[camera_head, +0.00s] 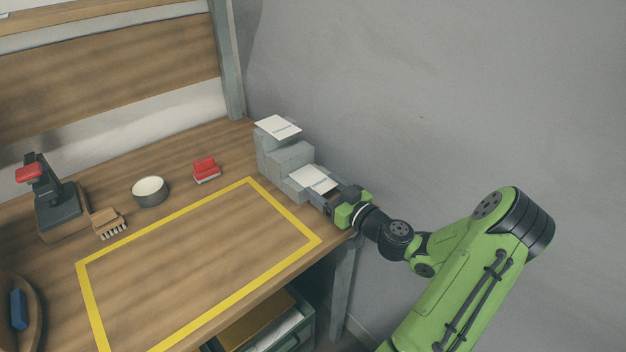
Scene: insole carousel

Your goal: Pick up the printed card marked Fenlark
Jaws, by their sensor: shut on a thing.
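Two white printed cards are by a grey stepped stand (270,157) at the workbench's far right corner. The upper card (278,127) lies on the top step. The lower card (312,178) is at the lower step, tilted towards my gripper. My gripper (331,202) reaches in from the right and is shut on the near edge of the lower card. Its fingertips are partly hidden. I cannot tell whether this card still touches the stand.
A yellow taped rectangle (177,325) encloses clear bench top. Behind it are a red-topped block (206,170), a round tin (150,191), a brush (108,222) and a dark red-topped device (50,200). A grey wall (430,100) stands right; a drawer (270,325) shows below.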

